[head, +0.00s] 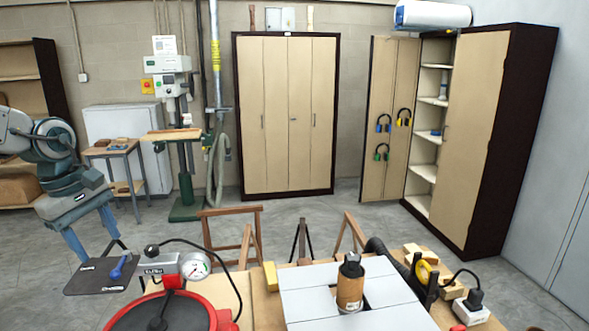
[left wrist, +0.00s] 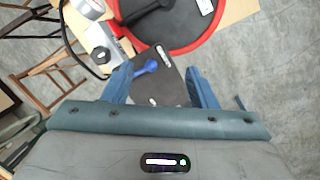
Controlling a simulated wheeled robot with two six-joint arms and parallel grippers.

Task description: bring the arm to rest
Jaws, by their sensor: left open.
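My left arm comes in from the left edge of the head view. Its left gripper (head: 97,246) points down, with two blue fingers spread apart. In the left wrist view the left gripper (left wrist: 158,75) is open, with nothing held between its fingers. Beyond the fingers lies a dark plate (left wrist: 168,68) with a small blue object (left wrist: 148,67) on it. In the head view the dark plate (head: 88,281) and blue object (head: 118,268) are just below and in front of the gripper. My right gripper is not in view.
A red round vessel (head: 195,322) with a dial gauge (head: 195,266) stands beside the dark plate. A pale panelled block (head: 305,305) carries a brown and black cylinder (head: 350,285). Wooden blocks (head: 450,290) lie at right. Open floor (head: 300,212) stretches toward the cabinets (head: 287,115).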

